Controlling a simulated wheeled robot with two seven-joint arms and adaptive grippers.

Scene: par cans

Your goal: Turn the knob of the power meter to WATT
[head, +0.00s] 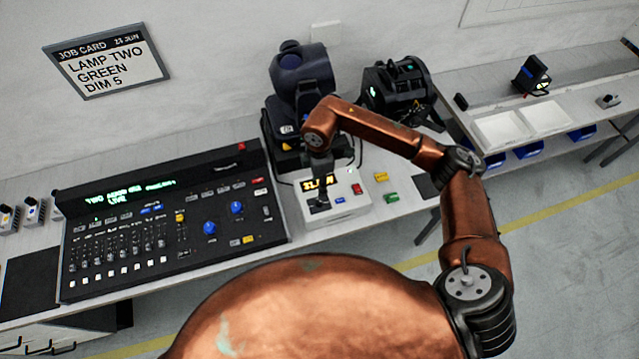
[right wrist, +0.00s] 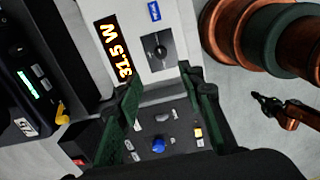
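The power meter (head: 350,204) is a small white box on the bench, right of the lighting console. In the right wrist view its display (right wrist: 112,50) reads 31.5 W in orange. Beside it is the round dark knob (right wrist: 158,50) on a dark square plate; its setting is too small to read.
The lighting console (head: 170,220) with faders and blue knobs stands left of the meter. Dark lamps (head: 300,75) (head: 400,90) stand behind it. Yellow and green blocks (head: 391,197) lie to its right. A job card (head: 107,62) hangs on the wall.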

